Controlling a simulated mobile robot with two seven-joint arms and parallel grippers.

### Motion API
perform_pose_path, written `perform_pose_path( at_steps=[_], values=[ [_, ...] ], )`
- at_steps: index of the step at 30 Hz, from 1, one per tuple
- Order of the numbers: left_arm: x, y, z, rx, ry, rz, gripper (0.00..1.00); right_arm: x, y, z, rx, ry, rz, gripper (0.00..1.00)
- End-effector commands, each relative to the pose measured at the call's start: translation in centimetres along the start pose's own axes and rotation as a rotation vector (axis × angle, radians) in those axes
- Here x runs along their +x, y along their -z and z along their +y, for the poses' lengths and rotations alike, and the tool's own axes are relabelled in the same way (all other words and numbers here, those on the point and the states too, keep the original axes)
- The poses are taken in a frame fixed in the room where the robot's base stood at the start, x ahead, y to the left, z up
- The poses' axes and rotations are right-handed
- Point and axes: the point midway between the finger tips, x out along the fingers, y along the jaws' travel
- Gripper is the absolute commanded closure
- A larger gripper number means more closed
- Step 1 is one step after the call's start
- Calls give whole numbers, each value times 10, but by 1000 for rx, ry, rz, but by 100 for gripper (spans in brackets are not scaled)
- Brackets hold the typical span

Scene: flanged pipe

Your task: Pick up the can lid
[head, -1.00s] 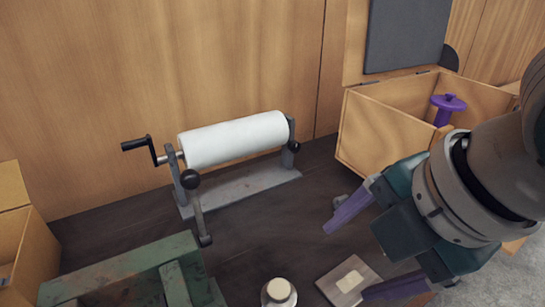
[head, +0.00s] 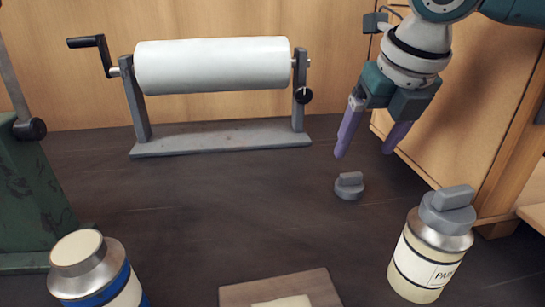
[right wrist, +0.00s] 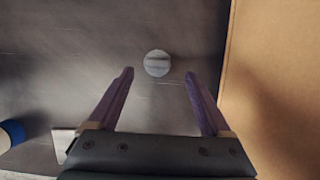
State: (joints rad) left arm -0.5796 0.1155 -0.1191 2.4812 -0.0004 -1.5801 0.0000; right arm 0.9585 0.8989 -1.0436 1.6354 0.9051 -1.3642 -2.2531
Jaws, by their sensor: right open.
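A small grey can lid (head: 349,186) with a raised bar grip lies on the dark tabletop, apart from the cans. It also shows in the right wrist view as a pale round disc (right wrist: 157,63) with a bar across it. My right gripper (head: 364,152) is open and empty, its purple fingers pointing down above and just behind the lid. In the right wrist view the lid appears between and slightly beyond the fingertips (right wrist: 159,74). A second, larger grey lid (head: 447,210) sits on a labelled paint can (head: 421,268) at the right. My left gripper is out of view.
A blue-banded can (head: 98,275) stands at front left and a wooden board (head: 240,294) at front centre. A white roll on a crank stand (head: 215,62) is behind. A wooden box (head: 470,110) borders the right side. The tabletop left of the lid is clear.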

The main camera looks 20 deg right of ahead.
Motion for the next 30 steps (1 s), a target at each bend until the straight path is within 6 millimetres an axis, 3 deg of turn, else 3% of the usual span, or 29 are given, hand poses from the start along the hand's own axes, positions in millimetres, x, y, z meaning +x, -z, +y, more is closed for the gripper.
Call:
perform_pose_path(
  at_steps=[15,23,30],
  values=[
    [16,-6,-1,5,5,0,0,65,7,4,1,0,0,17],
    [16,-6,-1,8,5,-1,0,68,6,3,0,1,-1,17],
    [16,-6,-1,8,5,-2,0,67,6,3,0,0,-1,42]
  ],
)
